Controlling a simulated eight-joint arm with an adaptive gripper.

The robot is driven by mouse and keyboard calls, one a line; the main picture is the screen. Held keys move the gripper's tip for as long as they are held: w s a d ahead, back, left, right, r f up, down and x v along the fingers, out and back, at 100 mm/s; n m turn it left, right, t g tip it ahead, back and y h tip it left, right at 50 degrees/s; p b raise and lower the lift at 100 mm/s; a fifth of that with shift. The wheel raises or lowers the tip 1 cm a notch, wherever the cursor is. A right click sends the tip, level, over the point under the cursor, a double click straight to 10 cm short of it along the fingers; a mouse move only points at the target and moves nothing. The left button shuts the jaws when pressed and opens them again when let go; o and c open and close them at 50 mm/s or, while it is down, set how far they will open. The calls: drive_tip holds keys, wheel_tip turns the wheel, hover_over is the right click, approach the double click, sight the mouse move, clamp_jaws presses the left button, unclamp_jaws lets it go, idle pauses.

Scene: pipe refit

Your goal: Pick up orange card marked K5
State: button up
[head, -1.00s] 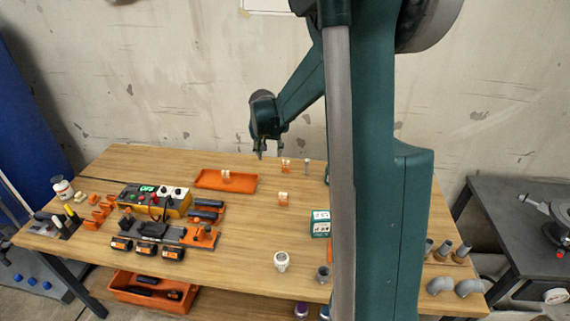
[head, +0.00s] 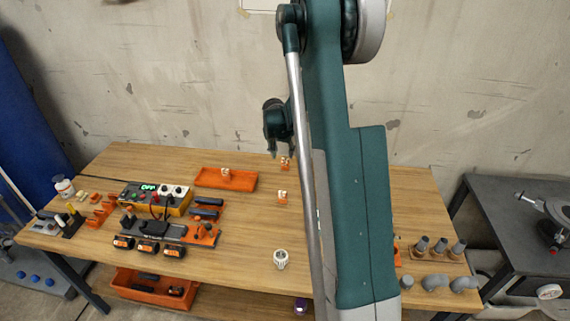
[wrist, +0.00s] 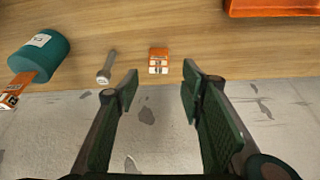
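A small orange card (wrist: 158,54) with a white label or clips lies near the table's far edge in the wrist view. It sits just beyond and between my fingertips, apart from them. My gripper (wrist: 161,80) is open and empty. In the head view my gripper (head: 281,153) hangs near an orange and white piece (head: 286,165) at the back of the table. A second such piece (head: 282,196) stands nearer. Another orange tag (wrist: 12,90) lies against a teal cylinder in the wrist view. No K5 marking is readable.
A grey bolt-like piece (wrist: 107,67) and the teal cylinder (wrist: 38,57) lie left of the card. An orange tray (head: 212,182) holds a small pale piece. Tools and a control box (head: 160,196) fill the table's left. My arm hides part of the right.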

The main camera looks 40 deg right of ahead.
sight(285, 159)
drive_tip(key=shift+x, duration=1.3)
drive_tip(key=shift+b+x, duration=0.65)
drive_tip(key=shift+x, duration=1.95)
drive_tip(key=shift+s+d, duration=0.15)
drive_tip(key=c, duration=0.7)
